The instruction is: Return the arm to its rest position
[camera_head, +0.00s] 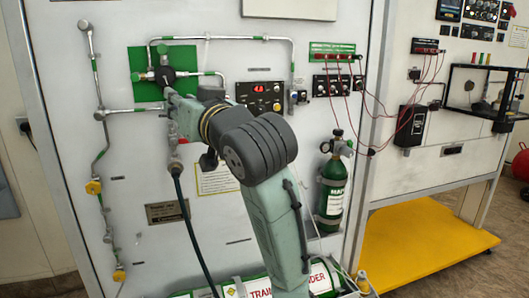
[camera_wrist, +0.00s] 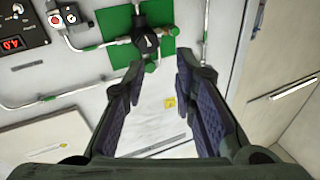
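My arm (camera_head: 262,190) reaches up and left in front of the white trainer panel. My gripper (camera_wrist: 160,66) is open in the wrist view, with nothing between its two dark padded fingers. In the head view its end is near the green square (camera_head: 138,62) and partly hidden by the arm. A black round valve fitting (camera_wrist: 147,40) with pipes and green ends sits on that green square, beyond the fingertips. The gap between fingers and fitting is hard to judge. A green-ended stub (camera_wrist: 150,66) shows near the left fingertip.
Pipes run along the panel, with yellow fittings (camera_head: 94,187) at left. A control box with red display (camera_head: 260,96) is right of the gripper. A green cylinder (camera_head: 332,190) stands at right, and another labelled cylinder (camera_head: 258,289) lies low. A yellow platform (camera_head: 420,245) is at lower right.

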